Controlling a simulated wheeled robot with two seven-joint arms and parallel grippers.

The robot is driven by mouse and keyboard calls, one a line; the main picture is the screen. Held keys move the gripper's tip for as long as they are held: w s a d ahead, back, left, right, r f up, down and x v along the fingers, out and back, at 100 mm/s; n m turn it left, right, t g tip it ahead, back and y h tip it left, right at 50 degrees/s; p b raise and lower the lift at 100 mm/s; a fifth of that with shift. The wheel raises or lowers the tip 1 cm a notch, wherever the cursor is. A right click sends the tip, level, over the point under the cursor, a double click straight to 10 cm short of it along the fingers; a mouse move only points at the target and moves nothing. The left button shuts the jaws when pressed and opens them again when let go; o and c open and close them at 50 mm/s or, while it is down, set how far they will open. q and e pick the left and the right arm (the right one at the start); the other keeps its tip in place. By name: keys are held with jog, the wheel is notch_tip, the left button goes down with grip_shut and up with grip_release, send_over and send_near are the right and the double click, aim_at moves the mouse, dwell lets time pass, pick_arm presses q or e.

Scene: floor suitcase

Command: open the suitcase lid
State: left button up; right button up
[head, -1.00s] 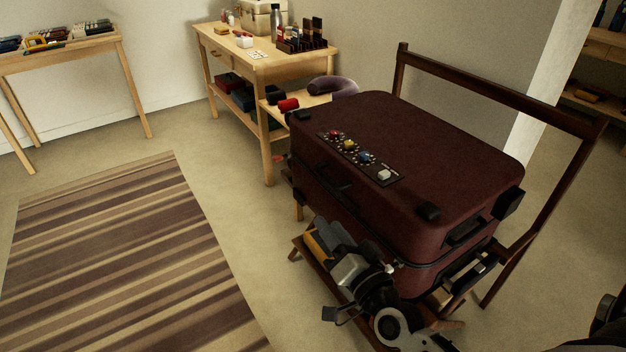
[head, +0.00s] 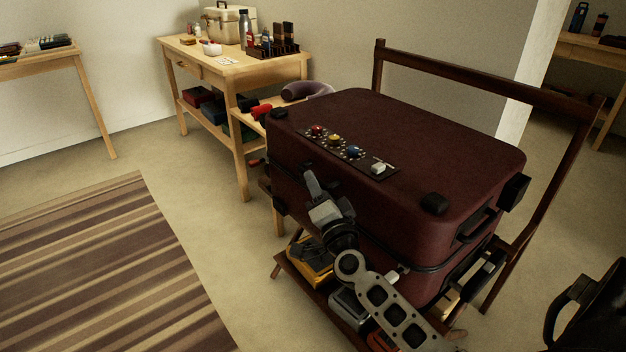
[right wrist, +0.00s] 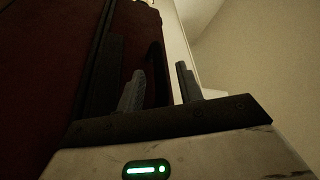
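The dark red suitcase (head: 400,130) lies on a wooden stand with its lid shut. A panel of small knobs (head: 345,152) is on top of the lid. My right gripper (head: 312,182) is at the suitcase's long front side, just below the top edge. Its two fingers stand apart in the right wrist view (right wrist: 160,88). A dark strip, perhaps a handle, shows behind and between them; I cannot tell whether they touch it. The suitcase's dark red side (right wrist: 40,60) fills the left of that view. My left gripper is not in view.
The stand's tall wooden rail (head: 470,80) rises behind the suitcase. Yellow and grey items (head: 308,262) sit low on the stand. A wooden table (head: 235,65) with bottles is behind left. A dark handled object (head: 595,315) is at bottom right. A striped rug (head: 100,265) covers open floor at left.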

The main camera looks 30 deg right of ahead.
jog(key=shift+x, duration=1.4)
grip_shut()
jog(key=shift+r, duration=0.1)
